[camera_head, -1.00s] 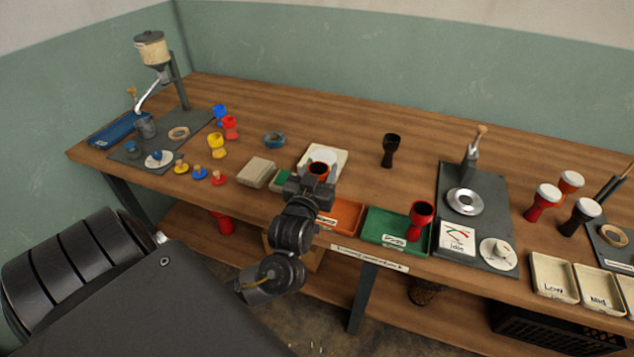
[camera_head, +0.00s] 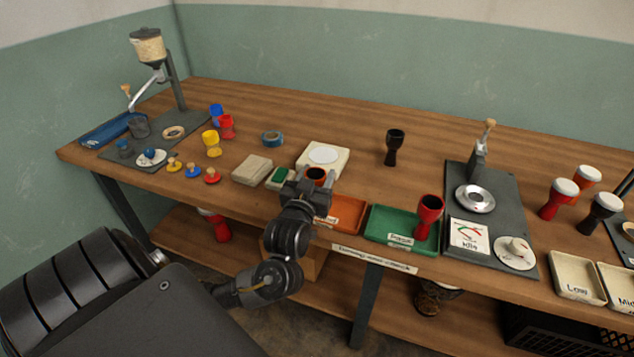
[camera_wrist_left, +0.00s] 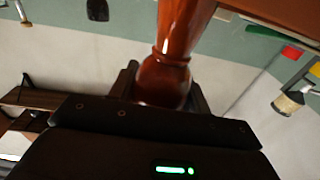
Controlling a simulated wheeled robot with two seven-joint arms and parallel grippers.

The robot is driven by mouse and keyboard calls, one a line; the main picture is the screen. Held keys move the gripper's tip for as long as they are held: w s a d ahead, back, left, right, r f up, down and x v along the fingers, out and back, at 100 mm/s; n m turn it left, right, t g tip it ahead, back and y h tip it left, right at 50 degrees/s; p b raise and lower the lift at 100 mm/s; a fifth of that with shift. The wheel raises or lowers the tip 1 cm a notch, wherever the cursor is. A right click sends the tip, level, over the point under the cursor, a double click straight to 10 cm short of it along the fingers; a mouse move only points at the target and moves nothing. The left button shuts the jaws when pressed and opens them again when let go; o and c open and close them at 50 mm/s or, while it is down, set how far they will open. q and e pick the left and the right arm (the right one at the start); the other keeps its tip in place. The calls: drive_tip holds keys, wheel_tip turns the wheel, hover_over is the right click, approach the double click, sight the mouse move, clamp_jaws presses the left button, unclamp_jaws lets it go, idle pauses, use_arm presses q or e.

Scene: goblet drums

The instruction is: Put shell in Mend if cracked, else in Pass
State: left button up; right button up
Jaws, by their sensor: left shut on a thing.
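My left gripper (camera_head: 310,188) is shut on a glossy red-brown shell (camera_head: 316,174). It holds the shell just in front of the white pad, behind the orange tray. In the left wrist view the shell (camera_wrist_left: 177,45) stands between the fingers; no crack shows on the visible side. The orange tray (camera_head: 350,214) has a label, mostly unreadable, and is partly hidden by my gripper. The green tray (camera_head: 385,220), whose label seems to read Pass, holds a red shell (camera_head: 428,215). A black shell (camera_head: 394,147) stands on the table behind the trays. My right gripper is out of view.
The white pad (camera_head: 340,150) with a pale disc lies behind my gripper. A green button box (camera_head: 281,177) and a beige block (camera_head: 252,169) are to its left. A dark station with a gauge card (camera_head: 469,235) stands right of the green tray. The back middle of the table is clear.

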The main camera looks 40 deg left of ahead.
use_arm(q)
drive_tip(key=shift+a, duration=0.1)
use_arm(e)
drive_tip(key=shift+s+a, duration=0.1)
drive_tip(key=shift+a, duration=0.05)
use_arm(q)
drive_tip(key=o, duration=1.1)
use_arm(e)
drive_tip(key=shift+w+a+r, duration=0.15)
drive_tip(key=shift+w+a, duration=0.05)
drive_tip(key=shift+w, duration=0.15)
